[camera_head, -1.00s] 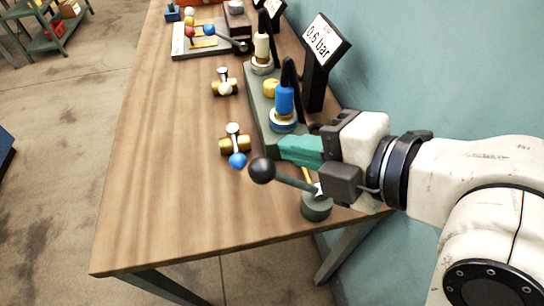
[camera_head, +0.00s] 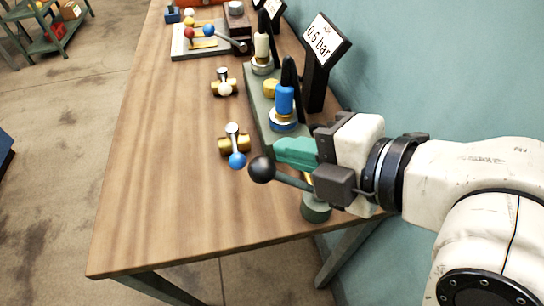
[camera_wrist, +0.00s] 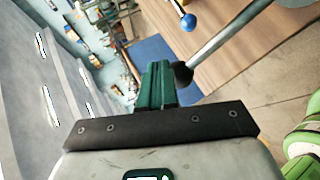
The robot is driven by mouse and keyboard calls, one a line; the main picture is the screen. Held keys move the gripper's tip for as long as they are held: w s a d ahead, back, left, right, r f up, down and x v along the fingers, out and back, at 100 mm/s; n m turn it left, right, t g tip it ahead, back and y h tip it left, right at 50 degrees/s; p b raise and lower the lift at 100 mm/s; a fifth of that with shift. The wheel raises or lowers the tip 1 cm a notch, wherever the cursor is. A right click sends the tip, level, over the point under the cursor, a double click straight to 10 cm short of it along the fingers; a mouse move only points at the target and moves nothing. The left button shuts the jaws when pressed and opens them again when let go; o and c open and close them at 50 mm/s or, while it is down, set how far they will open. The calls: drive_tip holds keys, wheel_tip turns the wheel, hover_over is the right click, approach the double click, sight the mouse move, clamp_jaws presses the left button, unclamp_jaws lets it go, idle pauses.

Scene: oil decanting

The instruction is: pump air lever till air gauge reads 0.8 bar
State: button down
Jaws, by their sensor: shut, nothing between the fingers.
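The air lever is a grey rod with a black ball knob (camera_head: 262,169), sticking out from a green-grey round base (camera_head: 316,208) near the table's right front corner. My gripper (camera_head: 277,149) has green fingers that are shut and empty, just above and beyond the lever rod in the head view. In the wrist view the knob (camera_wrist: 182,73) appears right beside the fingertips (camera_wrist: 158,66), with the rod (camera_wrist: 228,36) running up and right. I cannot tell whether they touch. The air gauge (camera_head: 319,39) is a tilted sign on a black post and reads 0.6 bar.
A green plate (camera_head: 262,125) carries a blue-topped cylinder (camera_head: 284,100) close beyond my fingers. Brass valves with a blue ball (camera_head: 237,160) and a white ball (camera_head: 225,88) stand left of it. The table's left front (camera_head: 150,220) is bare. A wall (camera_head: 430,70) bounds the right.

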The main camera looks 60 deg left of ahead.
drive_tip(key=s+a+f+b, duration=0.2)
drive_tip(key=s+f+b, duration=0.3)
drive_tip(key=shift+s+f+b, duration=0.2)
drive_tip(key=shift+f+b, duration=0.15)
drive_tip(key=shift+f, duration=0.05)
idle(7.1)
